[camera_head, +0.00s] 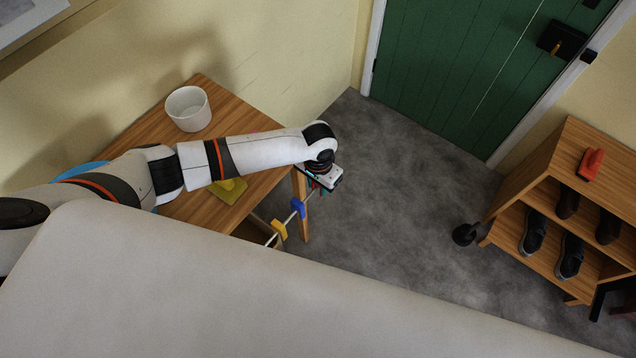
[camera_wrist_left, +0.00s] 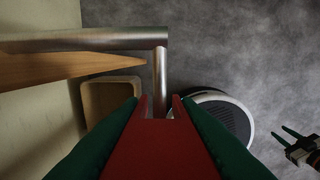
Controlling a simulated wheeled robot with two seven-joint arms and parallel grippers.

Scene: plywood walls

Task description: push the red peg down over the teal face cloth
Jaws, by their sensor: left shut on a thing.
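The red peg (camera_wrist_left: 160,150) is gripped between the dark green fingers of my left gripper (camera_wrist_left: 158,122), which is shut on it. In the left wrist view its two prongs point away from the camera, and a metal rod (camera_wrist_left: 160,75) shows ahead of the gap between them. I cannot tell whether the prongs touch the rod. In the head view my left gripper (camera_head: 318,183) hangs beyond the table's right corner. I cannot make out the teal face cloth for certain in either view. My right gripper (camera_wrist_left: 291,139) shows at the right of the left wrist view, its green fingers apart and empty.
A blue peg (camera_head: 298,207) and a yellow peg (camera_head: 279,229) sit along the rod beside the wooden table (camera_head: 150,127). A white pot (camera_head: 188,108) and a yellow item (camera_head: 228,192) are on the table.

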